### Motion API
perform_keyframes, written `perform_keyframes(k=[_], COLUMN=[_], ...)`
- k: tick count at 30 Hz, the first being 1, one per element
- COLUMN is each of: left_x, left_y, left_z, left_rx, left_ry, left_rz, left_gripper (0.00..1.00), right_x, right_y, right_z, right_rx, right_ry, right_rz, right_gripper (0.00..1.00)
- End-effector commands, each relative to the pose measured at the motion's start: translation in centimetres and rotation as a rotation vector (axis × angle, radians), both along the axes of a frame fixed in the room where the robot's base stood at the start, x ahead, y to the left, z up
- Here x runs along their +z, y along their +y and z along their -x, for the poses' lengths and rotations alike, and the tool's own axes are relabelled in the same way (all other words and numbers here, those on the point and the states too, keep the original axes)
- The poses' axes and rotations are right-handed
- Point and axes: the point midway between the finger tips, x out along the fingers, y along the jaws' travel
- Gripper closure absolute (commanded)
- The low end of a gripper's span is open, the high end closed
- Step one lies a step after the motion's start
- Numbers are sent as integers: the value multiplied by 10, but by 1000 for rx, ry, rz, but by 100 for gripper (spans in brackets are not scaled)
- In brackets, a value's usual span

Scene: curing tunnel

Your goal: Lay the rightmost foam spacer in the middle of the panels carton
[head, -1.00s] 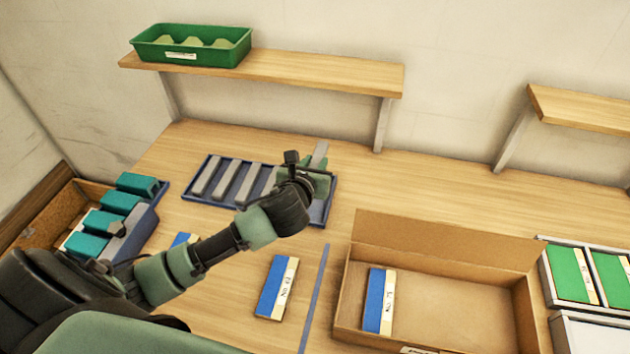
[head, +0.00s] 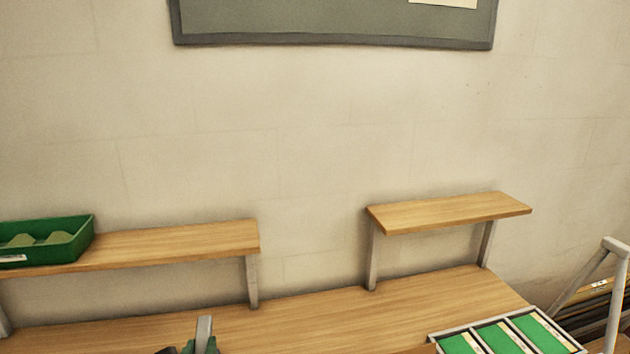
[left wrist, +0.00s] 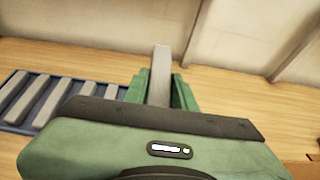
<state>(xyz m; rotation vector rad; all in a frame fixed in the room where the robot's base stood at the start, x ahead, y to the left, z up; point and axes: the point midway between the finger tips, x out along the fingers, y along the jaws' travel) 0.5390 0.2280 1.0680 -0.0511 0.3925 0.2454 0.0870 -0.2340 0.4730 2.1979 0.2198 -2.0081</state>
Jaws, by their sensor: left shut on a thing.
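My left gripper (left wrist: 160,92) is shut on a grey foam spacer (left wrist: 161,66), a bar that sticks up between its green fingers in the left wrist view. In the head view only the top of this spacer (head: 204,330) and a little of the gripper (head: 201,347) show at the bottom edge. A dark blue tray (left wrist: 13,83) with several grey spacers lies left of the gripper in the left wrist view. The panels carton is not in the head view now; a brown edge low at the right of the wrist view cannot be identified. My right gripper is not in view.
A smaller, empty shelf (head: 450,211) is further right. A white-framed tray (head: 432,338) with green panels stands at lower right. The bench between is clear.

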Motion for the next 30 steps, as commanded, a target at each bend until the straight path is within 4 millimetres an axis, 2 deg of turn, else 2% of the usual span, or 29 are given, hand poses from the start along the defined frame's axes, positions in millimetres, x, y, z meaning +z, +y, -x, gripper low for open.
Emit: perform_keyframes(k=[1, 6, 13, 21, 27, 30], left_x=[-6, -3, 6, 11, 11, 12], left_y=[-15, -38, -40, -37, -37, -40], left_z=[15, 59, 103, 119, 118, 111], left_rx=[9, 85, 201, 252, 248, 218], left_ry=[4, 5, 4, 0, -1, -6], left_rz=[14, 14, 5, -1, -3, -8], left_gripper=[100, 100, 100, 100, 100, 100], right_x=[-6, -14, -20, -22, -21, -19], right_y=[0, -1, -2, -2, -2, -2], right_z=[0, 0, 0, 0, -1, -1], right_rx=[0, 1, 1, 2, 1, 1], right_ry=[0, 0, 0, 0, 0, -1], right_rz=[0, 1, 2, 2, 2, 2], right_gripper=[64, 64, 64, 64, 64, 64])
